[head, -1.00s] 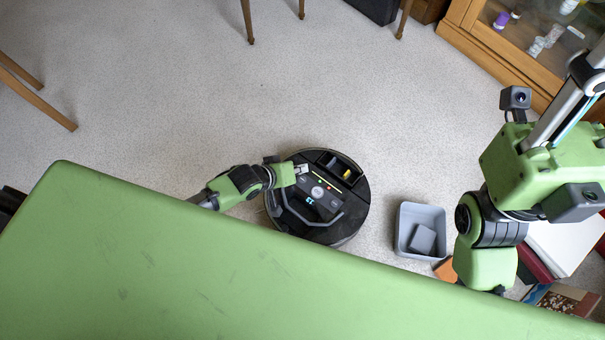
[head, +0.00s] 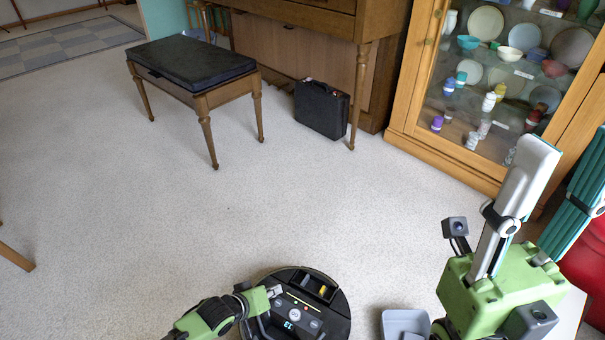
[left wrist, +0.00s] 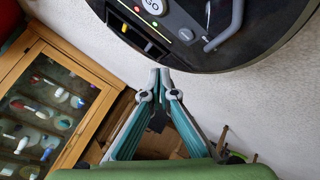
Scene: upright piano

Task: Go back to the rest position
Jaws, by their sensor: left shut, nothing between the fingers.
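My left gripper (head: 276,291) is low in the head view, left of the bottom middle, with its arm coming in from the lower left. In the left wrist view its two grey and teal fingers (left wrist: 165,73) meet at their tips with nothing between them. My right gripper (head: 571,150) is large and close at the right of the head view. Its fingers stand apart, pointing up, and I see nothing between them. The right finger is cut off by the picture edge.
A grey bin (head: 400,313) stands on the floor beside my right arm. A glass cabinet (head: 410,75) with dishes is behind the right gripper. A black-topped bench (head: 190,60), a black case (head: 322,108) and the piano (head: 300,48) are farther back. The middle carpet is clear.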

